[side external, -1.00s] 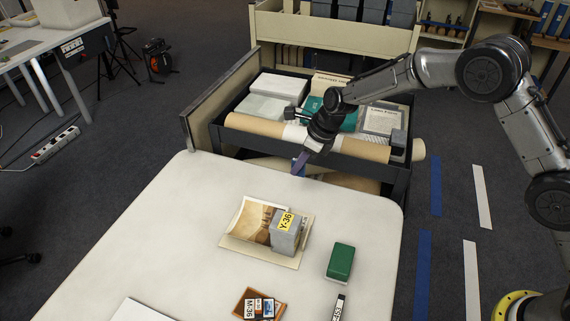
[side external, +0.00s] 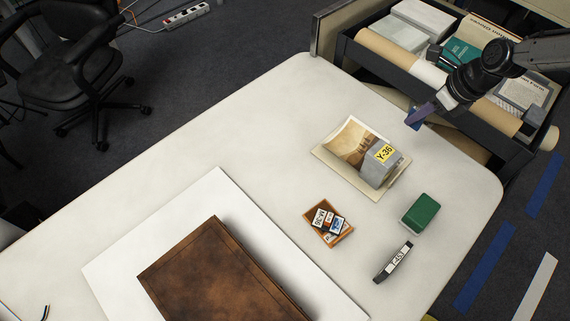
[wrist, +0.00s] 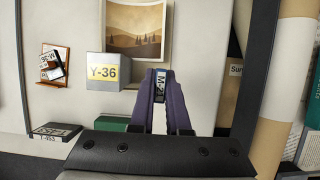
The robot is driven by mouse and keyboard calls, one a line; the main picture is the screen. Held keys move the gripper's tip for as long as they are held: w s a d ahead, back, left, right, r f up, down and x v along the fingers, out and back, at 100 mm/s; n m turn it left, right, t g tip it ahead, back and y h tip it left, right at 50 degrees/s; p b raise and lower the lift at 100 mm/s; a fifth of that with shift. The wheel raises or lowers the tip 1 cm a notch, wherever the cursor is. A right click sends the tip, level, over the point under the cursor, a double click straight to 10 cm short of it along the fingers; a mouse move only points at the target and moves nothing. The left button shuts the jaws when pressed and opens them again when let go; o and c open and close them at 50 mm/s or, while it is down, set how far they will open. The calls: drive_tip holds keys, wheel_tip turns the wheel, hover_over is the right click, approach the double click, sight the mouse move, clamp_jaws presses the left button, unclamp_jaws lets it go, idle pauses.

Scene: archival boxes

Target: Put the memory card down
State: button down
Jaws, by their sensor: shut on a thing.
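A small dark memory card with a pale label (wrist: 160,84) sits between the fingertips of my gripper (wrist: 161,100). My gripper is shut on it. In the side view my gripper (side external: 416,117) is near the back edge of the white table (side external: 255,130), close to the cart, and a bit of blue shows at its tips. A small orange-brown tray (side external: 344,236) with several cards in it lies on the table. It also shows at the left of the wrist view (wrist: 66,52), apart from my gripper.
A grey box labelled Y-36 (side external: 378,174) stands on a mount beside a sepia photo (side external: 350,143). A green box (side external: 420,214) and a black labelled case (side external: 393,262) lie nearer. A brown book (side external: 215,265) lies on a white board (side external: 200,200). A loaded cart (side external: 480,120) adjoins the table.

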drive_tip(key=s+a+n+g, duration=0.1)
drive_tip(key=s+a+n, duration=0.1)
drive_tip(key=s+a, duration=0.6)
drive_tip(key=s+a+n, duration=0.2)
drive_tip(key=s+a, duration=0.3)
drive_tip(key=a, duration=0.6)
drive_tip(key=shift+n+y, duration=0.3)
drive_tip(key=shift+y, duration=0.2)
drive_tip(key=w+a+f, duration=0.6)
drive_tip(key=a, duration=0.1)
drive_tip(key=w+a+f, duration=0.2)
drive_tip(key=a+f, duration=0.1)
drive_tip(key=shift+w+a+f, duration=0.2)
drive_tip(key=shift+w+a, duration=0.15)
drive_tip(key=shift+w, duration=0.05)
drive_tip(key=shift+w+a+f, duration=0.1)
drive_tip(key=shift+f, duration=1.65)
drive_tip(key=shift+f, duration=0.15)
drive_tip(key=c, duration=0.9)
unclamp_jaws()
